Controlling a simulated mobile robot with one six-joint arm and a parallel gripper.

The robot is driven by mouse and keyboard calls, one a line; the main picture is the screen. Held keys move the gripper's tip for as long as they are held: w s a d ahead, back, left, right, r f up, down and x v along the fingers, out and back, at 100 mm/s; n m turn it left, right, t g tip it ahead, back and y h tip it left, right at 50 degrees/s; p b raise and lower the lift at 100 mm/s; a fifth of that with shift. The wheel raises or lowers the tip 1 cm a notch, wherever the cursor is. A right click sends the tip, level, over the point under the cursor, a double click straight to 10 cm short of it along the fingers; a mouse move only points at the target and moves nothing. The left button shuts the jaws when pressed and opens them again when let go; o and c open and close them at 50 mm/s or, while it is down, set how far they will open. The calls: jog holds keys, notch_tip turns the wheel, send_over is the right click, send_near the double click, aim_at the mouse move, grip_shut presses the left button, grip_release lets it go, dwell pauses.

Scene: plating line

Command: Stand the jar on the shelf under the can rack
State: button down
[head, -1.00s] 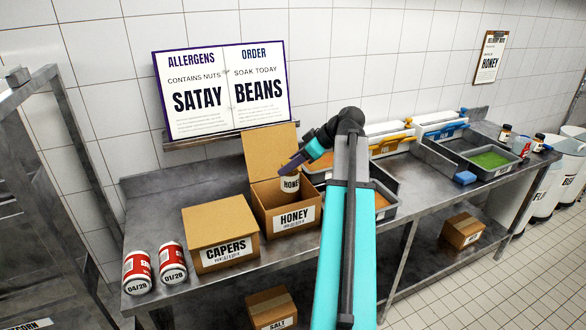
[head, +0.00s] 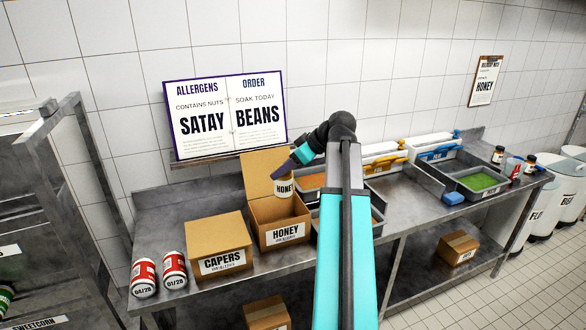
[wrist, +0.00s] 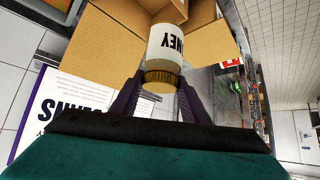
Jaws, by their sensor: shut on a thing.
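My gripper (head: 280,172) is shut on a white-labelled honey jar (head: 284,188). It holds the jar above the open cardboard box marked HONEY (head: 283,211), in front of the raised flap. In the wrist view the jar (wrist: 166,45) has a gold lid, which sits between the two dark fingers (wrist: 160,92). The can rack (head: 62,160) is a grey metal frame at the far left, cut off by the picture edge. A SWEETCORN label (head: 40,323) and part of a green can (head: 5,298) show on it. The shelf under it is not clearly visible.
A CAPERS box (head: 218,240) and two dated red-and-white cans (head: 174,270) stand on the steel bench left of the HONEY box. A sign (head: 226,115) stands behind. Food trays (head: 480,180) line the bench at right. Boxes (head: 459,247) sit on the undershelf.

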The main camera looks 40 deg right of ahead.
jog(key=w+a+f+m+h+b, duration=0.1)
jog(key=w+a+f, duration=0.3)
jog(key=a, duration=0.9)
jog(key=w+a+f+m+h+b, duration=0.1)
jog(key=w+a+f+b, duration=0.2)
jog(key=a, duration=1.1)
jog(key=w+a+f+m+h+b, duration=0.1)
jog(key=w+a+f+b, duration=0.1)
jog(key=w+a+f, duration=0.4)
jog(key=a+f, duration=0.3)
jog(key=a, duration=0.4)
jog(key=shift+w+a+m, duration=0.15)
jog(key=shift+w+m, duration=0.05)
jog(key=shift+m, duration=0.2)
jog(key=shift+f, duration=0.1)
